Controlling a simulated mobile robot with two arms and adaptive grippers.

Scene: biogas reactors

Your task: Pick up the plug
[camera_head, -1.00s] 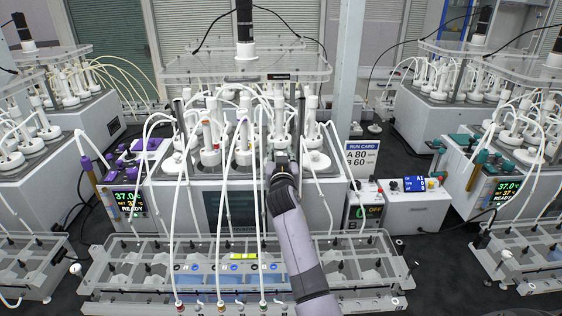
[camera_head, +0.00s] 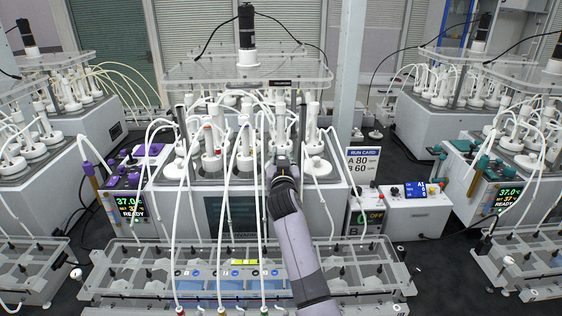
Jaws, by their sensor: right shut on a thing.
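My right gripper (camera_head: 281,163) is at the front of the middle reactor unit (camera_head: 330,208), among its white tubes and bottle caps. Its arm comes up from the lower right of the middle. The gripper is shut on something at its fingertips. I take this to be the plug, but it is too small and too hidden by the gripper and tubes to make out. Bottles with white caps (camera_head: 316,165) stand right beside the gripper. My left gripper is not in view.
A clear rack (camera_head: 135,268) lies in front, with white tubes running down to it. A clear plate (camera_head: 250,72) with a black motor hangs above the bottles. A run card (camera_head: 362,160) and a control box (camera_head: 415,215) stand to the right. More reactors flank both sides.

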